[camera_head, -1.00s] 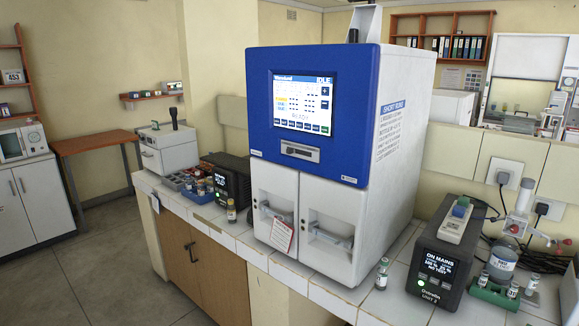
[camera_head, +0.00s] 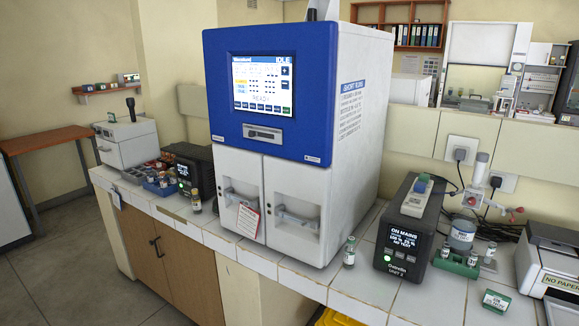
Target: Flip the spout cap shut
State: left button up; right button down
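I cannot make out a spout cap for certain in the head view. A labelled clear jar (camera_head: 461,236) stands at the right of the counter. Behind it is a white stand with a pale upright cylinder (camera_head: 480,170) and a small red part (camera_head: 519,210). A big blue-fronted incubator (camera_head: 268,150) stands in the middle, its screen reading IDLE. Its two lower white bays have handles, and a red-and-white tag (camera_head: 248,220) hangs from the left one. Neither of my grippers is in view.
A dark power unit (camera_head: 402,245) reading ON MAINS stands right of the incubator, with a small vial (camera_head: 349,252) beside it. A green rack (camera_head: 456,263) holds vials. A printer (camera_head: 555,262) marked NO PAPER is at the right edge. Bare counter tiles (camera_head: 435,297) lie in front.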

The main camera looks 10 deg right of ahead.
aim_at(520, 210)
jog(key=z, duration=1.05)
